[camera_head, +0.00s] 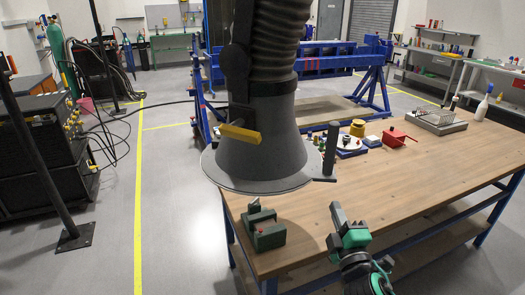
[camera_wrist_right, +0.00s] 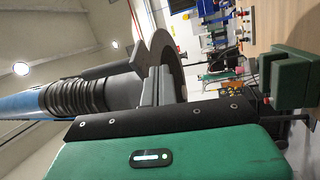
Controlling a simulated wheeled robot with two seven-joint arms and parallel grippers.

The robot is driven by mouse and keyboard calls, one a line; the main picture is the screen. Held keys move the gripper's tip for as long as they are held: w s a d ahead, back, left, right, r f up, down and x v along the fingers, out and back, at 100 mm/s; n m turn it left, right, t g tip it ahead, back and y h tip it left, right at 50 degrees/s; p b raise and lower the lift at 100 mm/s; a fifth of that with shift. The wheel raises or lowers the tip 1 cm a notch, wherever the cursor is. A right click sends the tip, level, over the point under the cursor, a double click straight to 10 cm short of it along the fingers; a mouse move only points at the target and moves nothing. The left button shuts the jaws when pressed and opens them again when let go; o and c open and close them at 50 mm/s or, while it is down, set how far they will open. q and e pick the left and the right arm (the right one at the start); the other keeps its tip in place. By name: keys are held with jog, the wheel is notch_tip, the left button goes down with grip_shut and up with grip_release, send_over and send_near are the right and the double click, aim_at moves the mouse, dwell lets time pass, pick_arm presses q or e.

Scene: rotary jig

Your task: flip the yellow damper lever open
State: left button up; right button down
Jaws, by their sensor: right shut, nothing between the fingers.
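My right gripper (camera_head: 337,212) is below and to the right of the hood, over the bench's near part, well apart from the lever. Its fingers (camera_wrist_right: 156,88) are together and empty. My left gripper is not in view.
The wooden bench (camera_head: 400,185) carries a green vise-like block (camera_head: 264,230) at its near left corner. A red box (camera_head: 393,138), a yellow item (camera_head: 357,128) and a spray bottle (camera_head: 483,107) stand farther back. A dark upright handle (camera_head: 331,150) rises at the hood rim's right edge.

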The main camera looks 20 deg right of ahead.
jog(key=a+r+m+g+y, duration=0.2)
jog(key=m+y, duration=0.4)
jog(key=m, duration=0.6)
jog(key=w+a+r+m+g+y, duration=0.1)
jog(key=a+r+m+y, duration=0.2)
jog(key=m, duration=0.9)
jog(key=w+a+r+m+g+y, duration=0.1)
jog(key=r+m+y, duration=0.4)
jog(key=m+y, duration=0.5)
jog(key=shift+a+r+m+g, duration=0.2)
jog(key=shift+a+m+g, duration=0.6)
jog(key=shift+a+m, duration=0.1)
jog(key=p+x, duration=0.2)
jog(key=x, duration=0.1)
jog(key=p+x, duration=0.1)
jog(key=x, duration=0.3)
jog(key=p+x, duration=0.2)
jog(key=x, duration=0.1)
jog(key=shift+a+r+p, duration=0.25)
jog(key=shift+r+p, duration=0.05)
jog(key=shift+r, duration=0.2)
jog(key=shift+s+a+r+p, duration=0.1)
jog(key=shift+s+r+p, duration=0.1)
jog(key=shift+r+p, duration=0.25)
jog(key=shift+s+a+r+p, duration=0.15)
jog(key=shift+r+p, duration=0.15)
jog(key=shift+r, duration=0.2)
jog(key=shift+s+a+r+p, duration=0.15)
jog(key=shift+s+r+p, duration=0.2)
jog(key=shift+r, duration=0.2)
